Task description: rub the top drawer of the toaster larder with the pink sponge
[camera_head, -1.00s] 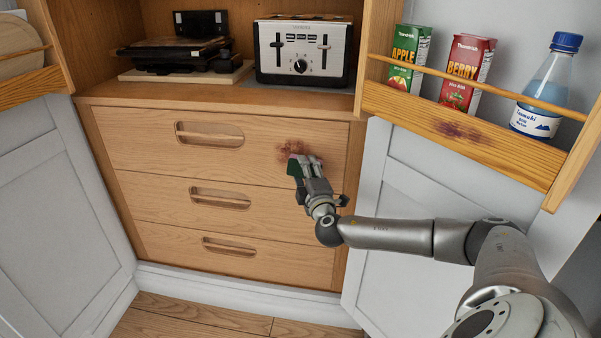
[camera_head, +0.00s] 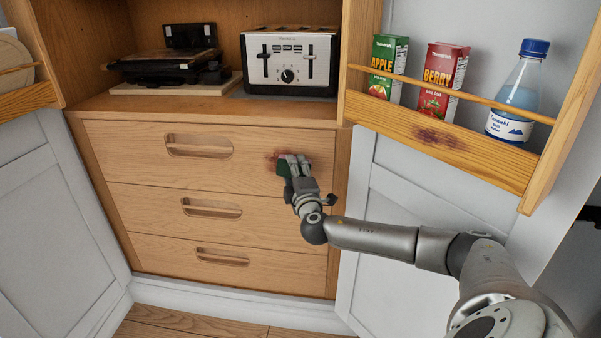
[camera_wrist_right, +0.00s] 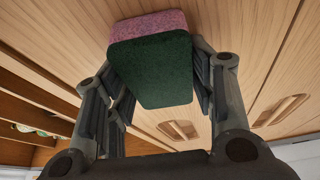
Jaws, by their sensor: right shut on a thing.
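That gripper is shut on the pink sponge (camera_wrist_right: 150,24), which has a pink side and a dark green side. In the wrist view the pink side faces the drawer wood, and the green side faces my palm. The sponge is at the drawer front by the stain; whether it touches is hard to tell. My left gripper is not in view.
A toaster (camera_head: 289,62) and a black grill (camera_head: 170,68) stand on the shelf above. The open right door (camera_head: 400,215) has a rack (camera_head: 385,117) with two cartons, a bottle and another dark stain. Two lower drawers are closed.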

